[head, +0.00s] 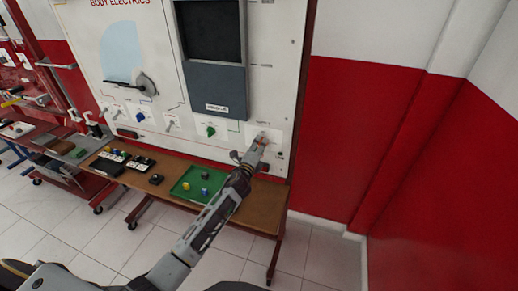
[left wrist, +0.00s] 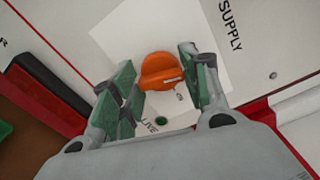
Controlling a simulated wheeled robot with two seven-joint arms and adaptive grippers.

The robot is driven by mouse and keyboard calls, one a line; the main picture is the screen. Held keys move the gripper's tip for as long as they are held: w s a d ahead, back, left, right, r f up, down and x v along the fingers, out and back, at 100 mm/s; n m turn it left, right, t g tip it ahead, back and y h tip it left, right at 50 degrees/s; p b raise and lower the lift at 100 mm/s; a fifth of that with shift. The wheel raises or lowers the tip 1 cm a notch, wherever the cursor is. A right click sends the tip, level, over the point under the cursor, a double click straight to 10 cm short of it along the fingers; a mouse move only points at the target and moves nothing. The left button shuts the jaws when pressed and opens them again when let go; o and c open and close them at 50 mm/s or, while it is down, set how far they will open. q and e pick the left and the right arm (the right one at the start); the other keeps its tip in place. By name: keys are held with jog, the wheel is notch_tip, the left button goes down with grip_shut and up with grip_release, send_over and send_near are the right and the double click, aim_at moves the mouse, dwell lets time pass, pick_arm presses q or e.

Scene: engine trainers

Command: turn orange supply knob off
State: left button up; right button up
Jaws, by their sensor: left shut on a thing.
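The orange supply knob (left wrist: 161,71) sits on a white plate (left wrist: 200,22) marked "SUPPLY" on the trainer board. In the left wrist view my left gripper (left wrist: 160,82) has its green-padded fingers on both sides of the knob, shut on it. A small dark green round part (left wrist: 161,121) lies by the word "LIVE" under the knob. In the head view my left gripper (head: 255,148) reaches the lower right of the board and covers most of the knob. My right gripper is not in view.
The board (head: 280,60) also carries a green knob (head: 210,131) and a blue knob (head: 140,117). A red and white wall (head: 340,130) stands at the right.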

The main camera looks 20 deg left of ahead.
pick_arm(q)
jog(key=shift+f+n, duration=0.1)
jog(key=shift+n, duration=1.6)
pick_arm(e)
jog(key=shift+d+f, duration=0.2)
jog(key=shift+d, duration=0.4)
pick_arm(q)
jog(key=o, duration=0.8)
jog(key=shift+o, duration=1.1)
jog(key=s, duration=1.2)
jog(key=shift+a, duration=0.25)
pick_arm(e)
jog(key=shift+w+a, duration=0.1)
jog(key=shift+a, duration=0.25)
